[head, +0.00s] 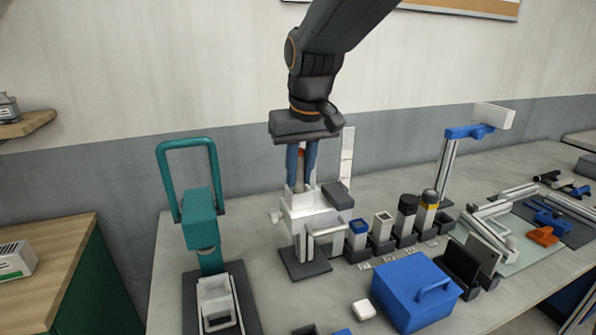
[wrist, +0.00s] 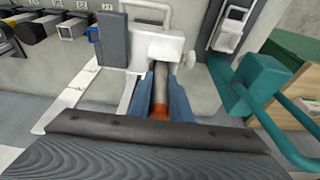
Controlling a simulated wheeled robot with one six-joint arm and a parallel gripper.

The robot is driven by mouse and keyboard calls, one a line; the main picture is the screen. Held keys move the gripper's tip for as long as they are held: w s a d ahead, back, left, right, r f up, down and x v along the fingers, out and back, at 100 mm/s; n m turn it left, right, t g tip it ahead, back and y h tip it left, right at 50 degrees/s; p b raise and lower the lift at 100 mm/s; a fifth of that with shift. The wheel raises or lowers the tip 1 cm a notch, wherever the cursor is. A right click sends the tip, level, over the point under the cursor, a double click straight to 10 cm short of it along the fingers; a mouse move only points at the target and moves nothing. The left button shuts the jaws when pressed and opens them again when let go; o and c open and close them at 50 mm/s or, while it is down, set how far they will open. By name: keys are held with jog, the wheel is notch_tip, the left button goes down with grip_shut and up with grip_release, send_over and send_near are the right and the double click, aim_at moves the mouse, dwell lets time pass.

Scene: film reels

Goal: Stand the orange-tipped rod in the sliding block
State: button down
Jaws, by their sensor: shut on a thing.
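The orange-tipped rod (head: 300,172) stands about upright between the blue fingers of my gripper (head: 300,181), which is shut on it. In the wrist view my gripper (wrist: 163,85) holds the grey rod (wrist: 161,78), with its orange tip (wrist: 159,112) on the palm side. A white block (head: 308,205) on an upright fixture is directly below the fingers. It also shows in the wrist view (wrist: 168,46), where the rod's far end meets it. I cannot tell whether the rod's end is inside the block or just at it. The fingers hide part of the rod.
A teal press (head: 201,218) stands close on the left. A row of small holders, including a blue-topped one (head: 357,232), runs to the right. A blue box (head: 415,293) with a handle is in front right. A small white block (head: 364,309) lies at the front.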

jog(key=c, duration=1.9)
grip_release()
jog(key=p+v, duration=0.9)
jog(key=v, duration=0.1)
jog(key=shift+r, duration=0.45)
jog(key=shift+s, duration=0.1)
jog(key=s+d+f+m, duration=0.3)
jog(key=s+d+f, duration=1.05)
jog(key=f, duration=0.25)
notch_tip(320, 180, down, 13)
jog(key=w+g+b, duration=0.1)
jog(key=b, duration=1)
jog(key=shift+d+g+h, duration=0.2)
jog(key=shift+g+h, duration=0.1)
jog(key=shift+h, duration=0.1)
